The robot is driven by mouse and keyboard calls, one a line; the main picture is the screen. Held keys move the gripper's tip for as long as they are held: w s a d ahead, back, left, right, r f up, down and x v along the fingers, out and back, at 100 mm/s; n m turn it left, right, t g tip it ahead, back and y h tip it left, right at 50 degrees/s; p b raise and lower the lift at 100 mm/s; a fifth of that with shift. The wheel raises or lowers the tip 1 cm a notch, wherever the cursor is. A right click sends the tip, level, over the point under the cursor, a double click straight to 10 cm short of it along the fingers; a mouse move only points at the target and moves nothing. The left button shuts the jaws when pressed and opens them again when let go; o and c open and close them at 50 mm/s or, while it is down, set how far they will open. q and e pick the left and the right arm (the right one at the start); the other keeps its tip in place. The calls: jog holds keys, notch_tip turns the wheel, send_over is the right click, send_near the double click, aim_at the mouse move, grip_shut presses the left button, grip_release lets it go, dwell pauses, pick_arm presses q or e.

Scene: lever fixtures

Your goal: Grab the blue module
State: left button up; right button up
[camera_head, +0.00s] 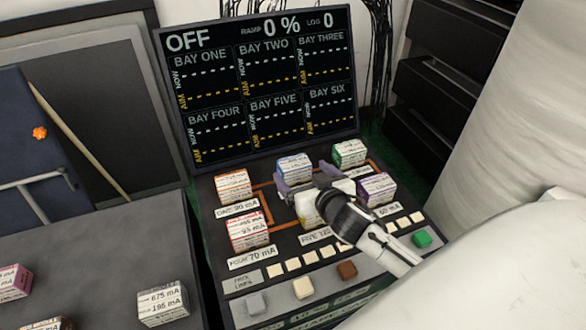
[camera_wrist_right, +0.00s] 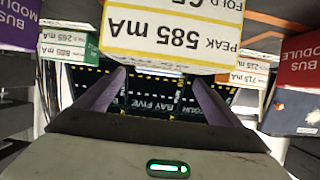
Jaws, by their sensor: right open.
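The blue module (camera_head: 295,168), a box with a blue top and white printed label, sits in the middle of the console's back row, below the tilted screen. My right gripper (camera_head: 305,180) is open, with its two purple-grey fingers apart close to the blue module's front. I cannot tell whether they touch it. In the right wrist view, which is upside down, the open fingers (camera_wrist_right: 158,77) point toward the screen, and the blue module is not clearly visible there. The left gripper is not in view.
A yellow-edged module (camera_wrist_right: 170,35) is very close to my right gripper. Orange (camera_head: 233,185), red (camera_head: 248,229), green (camera_head: 349,153) and purple (camera_head: 376,189) modules stand around it. The screen (camera_head: 262,85) rises behind. A grey surface at lower left holds more modules.

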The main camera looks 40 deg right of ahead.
aim_at(298, 169)
jog(key=x, duration=0.2)
jog(key=b+x, duration=0.1)
jog(key=x, duration=0.2)
jog(key=shift+w+d+f, duration=0.15)
jog(key=shift+d+f, duration=0.05)
jog(key=shift+f, duration=0.15)
jog(key=c, duration=1.2)
